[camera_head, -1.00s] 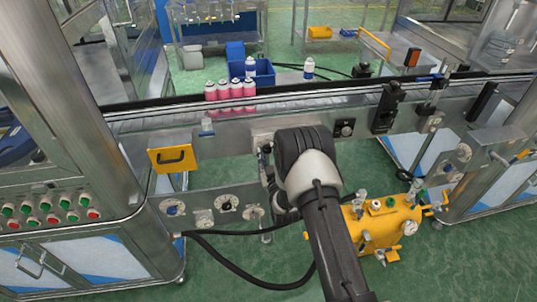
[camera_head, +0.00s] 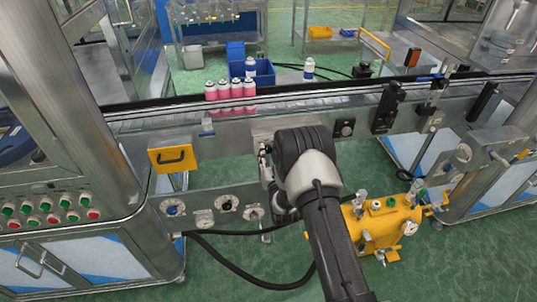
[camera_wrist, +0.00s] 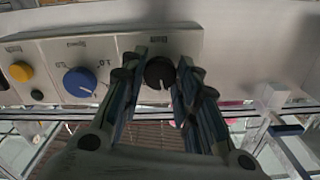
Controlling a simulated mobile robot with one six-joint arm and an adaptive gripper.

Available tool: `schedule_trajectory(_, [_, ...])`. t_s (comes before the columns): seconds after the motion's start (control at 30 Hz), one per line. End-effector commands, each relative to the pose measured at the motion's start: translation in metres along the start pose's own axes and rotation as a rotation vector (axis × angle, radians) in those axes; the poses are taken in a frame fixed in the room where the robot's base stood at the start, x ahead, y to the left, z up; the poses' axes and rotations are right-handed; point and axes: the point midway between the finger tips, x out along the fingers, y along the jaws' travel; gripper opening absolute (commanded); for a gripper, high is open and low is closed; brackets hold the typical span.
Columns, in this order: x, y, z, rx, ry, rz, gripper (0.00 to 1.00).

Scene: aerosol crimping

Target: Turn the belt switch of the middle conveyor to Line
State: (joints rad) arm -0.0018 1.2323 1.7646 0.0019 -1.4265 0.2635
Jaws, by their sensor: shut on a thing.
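In the wrist view a grey control panel (camera_wrist: 140,48) appears upside down. On it are a black rotary knob (camera_wrist: 160,70), a blue knob (camera_wrist: 80,82) and a yellow button (camera_wrist: 20,71). The two fingers of my gripper (camera_wrist: 158,82) stand on either side of the black knob and are shut on it. A pale mark on the knob points toward the bottom of the picture. In the head view my gripper (camera_head: 265,165) is at the front side of the conveyor (camera_head: 320,100), and my wrist hides most of the panel.
Pink cans (camera_head: 230,90) stand on the belt, with a blue bin (camera_head: 262,72) behind. Another black knob (camera_head: 344,128) is to the right on the conveyor side.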

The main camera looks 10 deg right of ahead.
Motion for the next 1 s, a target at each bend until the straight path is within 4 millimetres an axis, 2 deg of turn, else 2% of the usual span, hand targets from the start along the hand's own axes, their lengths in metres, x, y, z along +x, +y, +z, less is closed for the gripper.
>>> schedule_trajectory(0.4, [-0.0004,-0.0001,0.0009,0.169,-0.002,0.001,0.05])
schedule_trajectory(0.9, [-0.0005,-0.0001,0.001,0.187,-0.002,0.001,0.05])
schedule_trajectory(0.93, [-0.0005,-0.0001,0.001,0.187,-0.003,0.001,0.3])
schedule_trajectory(1.0, [-0.0005,0.0,0.0009,0.186,-0.002,0.001,0.35])
